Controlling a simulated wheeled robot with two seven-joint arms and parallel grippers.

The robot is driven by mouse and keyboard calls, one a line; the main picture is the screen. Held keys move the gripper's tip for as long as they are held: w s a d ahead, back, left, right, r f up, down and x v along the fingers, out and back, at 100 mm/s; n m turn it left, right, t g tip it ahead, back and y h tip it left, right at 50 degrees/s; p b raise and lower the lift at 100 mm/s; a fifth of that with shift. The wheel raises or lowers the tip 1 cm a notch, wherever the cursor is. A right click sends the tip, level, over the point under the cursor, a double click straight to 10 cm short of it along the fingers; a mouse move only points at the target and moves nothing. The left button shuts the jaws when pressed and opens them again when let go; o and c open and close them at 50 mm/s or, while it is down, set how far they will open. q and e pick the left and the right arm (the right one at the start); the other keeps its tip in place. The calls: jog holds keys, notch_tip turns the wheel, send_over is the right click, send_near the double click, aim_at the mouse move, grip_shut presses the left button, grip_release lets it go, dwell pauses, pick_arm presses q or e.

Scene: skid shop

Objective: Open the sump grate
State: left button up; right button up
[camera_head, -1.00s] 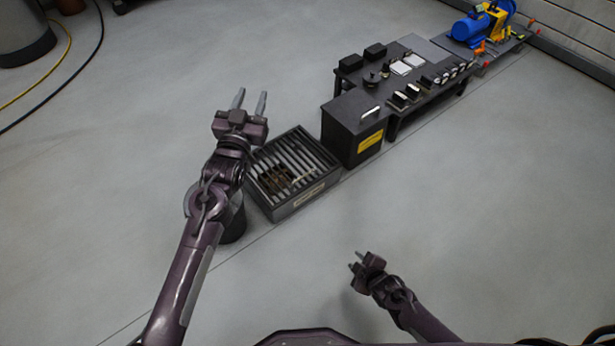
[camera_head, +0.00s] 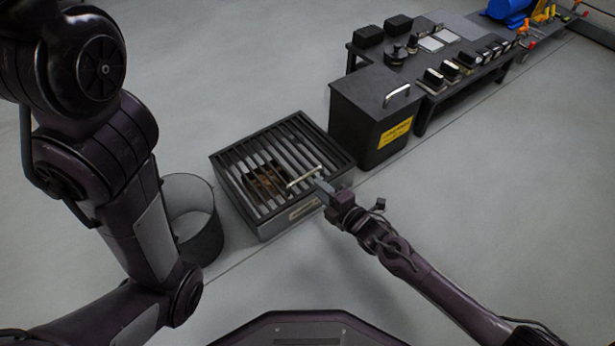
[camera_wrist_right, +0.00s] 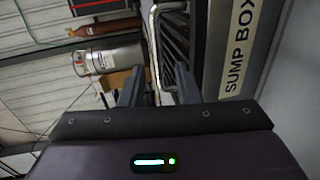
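The sump grate (camera_head: 301,150), dark parallel bars, lies flat on the sump box (camera_head: 280,228). Its pale bar handle (camera_head: 303,178) stands at the near right part of the grate. My right gripper (camera_head: 322,187) is at the handle's right end. In the right wrist view, the gripper (camera_wrist_right: 158,88) has its two fingers apart, and the metal handle (camera_wrist_right: 155,45) reaches down between them; I see no firm contact. The box's "SUMP BOX" label (camera_wrist_right: 238,55) shows at the right there. My left arm fills the left side of the head view, with its gripper out of view.
A dark bin (camera_head: 198,240) stands close to the box's left. A black case (camera_head: 362,125) with a handle and yellow label is just behind right. A low bench (camera_head: 440,95) with several small parts extends beyond. Brown pieces (camera_head: 262,180) show at the grate. Floor in front is clear.

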aim_at(307, 177)
jog(key=b+x, duration=0.4)
jog(key=x, duration=0.3)
jog(key=shift+s+b, duration=0.1)
jog(key=shift+b, duration=0.2)
jog(key=shift+w+a, duration=0.2)
jog(key=shift+w, duration=0.1)
jog(key=shift+c, duration=0.2)
grip_shut()
